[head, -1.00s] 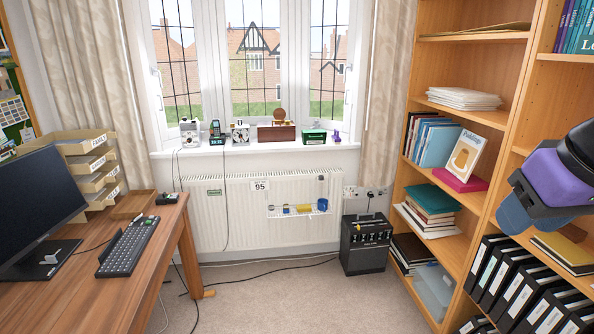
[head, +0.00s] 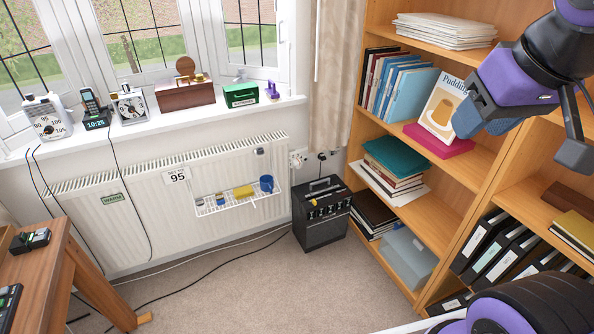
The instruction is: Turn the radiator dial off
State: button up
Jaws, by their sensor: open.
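The white radiator (head: 145,215) stands under the window sill, with a green "WARM" tag (head: 112,199) and a "SET TO 95" card (head: 176,176) on it. A white dial box (head: 48,120) with numbers, 100 and 105 among them, stands at the left end of the sill with a cable hanging from it. Its pointer setting is too small to read. A pale valve (head: 297,158) sits at the radiator's right end; its markings cannot be read. My gripper (head: 530,140) is open at the upper right, in front of the bookshelf, far from the radiator and the dial box.
The sill holds a clock phone (head: 94,110), a second dial box (head: 131,105), a brown box (head: 186,95) and a green box (head: 241,95). A wire rack (head: 215,206) hangs on the radiator. A black amplifier (head: 322,212) stands beside it. The desk (head: 55,262) is left; the carpet (head: 240,285) is mostly clear.

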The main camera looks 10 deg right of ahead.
aim_at(297, 162)
jog(key=i+z, duration=0.15)
jog(key=i, duration=0.85)
